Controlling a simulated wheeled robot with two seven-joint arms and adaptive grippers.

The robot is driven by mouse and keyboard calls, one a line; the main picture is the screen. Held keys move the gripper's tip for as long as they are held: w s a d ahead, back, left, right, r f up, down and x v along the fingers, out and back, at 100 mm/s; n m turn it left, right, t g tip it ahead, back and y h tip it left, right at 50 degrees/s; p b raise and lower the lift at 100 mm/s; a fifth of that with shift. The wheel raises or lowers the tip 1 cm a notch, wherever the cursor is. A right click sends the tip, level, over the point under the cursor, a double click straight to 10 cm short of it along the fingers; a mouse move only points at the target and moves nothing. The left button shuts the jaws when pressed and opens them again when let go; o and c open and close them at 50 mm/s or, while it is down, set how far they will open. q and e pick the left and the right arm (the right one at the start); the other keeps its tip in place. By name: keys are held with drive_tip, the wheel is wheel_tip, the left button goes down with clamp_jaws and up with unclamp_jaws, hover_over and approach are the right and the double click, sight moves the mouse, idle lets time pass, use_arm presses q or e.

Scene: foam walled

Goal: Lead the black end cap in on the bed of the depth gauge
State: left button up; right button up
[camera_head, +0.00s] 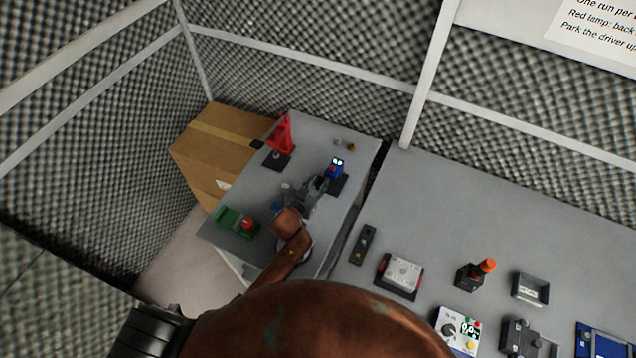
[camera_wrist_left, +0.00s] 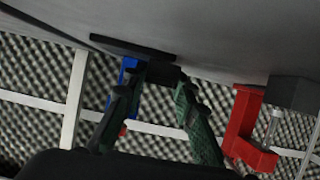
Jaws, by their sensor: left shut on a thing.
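The depth gauge (camera_head: 334,170) is a small blue unit with a lit display on a dark base, on the left-hand table in the head view. In the left wrist view its blue body (camera_wrist_left: 128,78) shows behind the fingers, with its flat black base above it. My left gripper (camera_head: 319,186) is close in front of the gauge. In the wrist view its two green fingers (camera_wrist_left: 160,84) are closed on a small dark thing, the black end cap (camera_wrist_left: 165,73), near the gauge's base. Whether the cap touches the bed cannot be told. My right gripper is not in view.
A red clamp-like fixture (camera_head: 281,136) stands left of the gauge and also shows in the wrist view (camera_wrist_left: 247,130). A green block with a red knob (camera_head: 238,222) is nearer. A cardboard box (camera_head: 222,145) stands beyond the table. The right-hand table (camera_head: 450,200) carries several devices.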

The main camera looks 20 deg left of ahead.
use_arm(q)
drive_tip(key=o, duration=1.1)
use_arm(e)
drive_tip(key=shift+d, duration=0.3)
